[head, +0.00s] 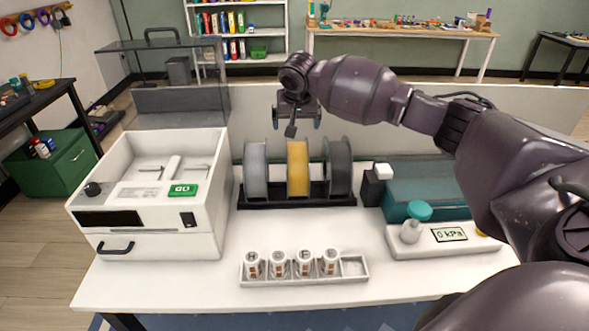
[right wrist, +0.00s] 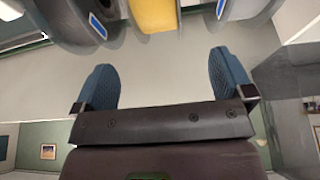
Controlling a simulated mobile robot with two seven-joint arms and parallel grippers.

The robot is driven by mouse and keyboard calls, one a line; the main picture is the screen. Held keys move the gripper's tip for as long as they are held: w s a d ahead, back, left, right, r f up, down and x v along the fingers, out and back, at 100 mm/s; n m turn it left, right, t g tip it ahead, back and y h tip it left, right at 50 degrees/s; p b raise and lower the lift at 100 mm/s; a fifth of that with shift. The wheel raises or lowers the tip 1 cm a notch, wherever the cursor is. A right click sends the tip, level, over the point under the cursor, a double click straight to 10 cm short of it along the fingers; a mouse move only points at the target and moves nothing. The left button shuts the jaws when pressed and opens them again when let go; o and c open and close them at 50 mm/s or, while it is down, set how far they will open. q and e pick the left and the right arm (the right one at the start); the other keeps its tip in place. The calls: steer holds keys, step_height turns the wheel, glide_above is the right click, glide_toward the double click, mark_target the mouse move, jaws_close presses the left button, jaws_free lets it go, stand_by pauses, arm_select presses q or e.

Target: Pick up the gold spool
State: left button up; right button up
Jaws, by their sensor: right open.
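The gold spool (head: 297,168) stands upright in a black rack (head: 330,201) on the white table, between a light grey spool (head: 256,168) and a dark grey spool (head: 338,166). My right gripper (head: 298,125) is above the gold spool, apart from it, with its fingers spread and empty. In the right wrist view the gold spool (right wrist: 153,14) shows at the top, beyond and between the two blue fingertips (right wrist: 163,75). The dark and light grey spools flank it there. My left gripper is not in view.
A white machine (head: 150,195) stands left of the rack. A tray (head: 305,280) with several labelled canisters lies in front. A teal box (head: 430,180) and a gauge device (head: 445,240) stand at right. A low partition runs behind the table.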

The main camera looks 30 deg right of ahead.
mark_target(297, 142)
steer(key=x, duration=0.3)
steer(key=shift+f+b, duration=0.1)
steer(key=shift+b, duration=0.2)
steer(key=shift+x, duration=0.85)
steer(key=x, duration=0.1)
steer(key=b+x, duration=0.1)
steer(key=x, duration=0.2)
steer(key=shift+s+f+b, duration=0.2)
steer(key=shift+s+b, duration=0.1)
steer(key=shift+w+d+f, duration=0.1)
steer(key=shift+w+f, duration=0.05)
steer(key=shift+f, duration=0.15)
steer(key=shift+r, duration=0.15)
steer(key=shift+c, duration=0.2)
steer(key=c, duration=0.7)
jaws_close()
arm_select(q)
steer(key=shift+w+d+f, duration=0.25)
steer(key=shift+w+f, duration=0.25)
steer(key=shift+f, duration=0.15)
arm_select(e)
steer(key=shift+r, duration=0.15)
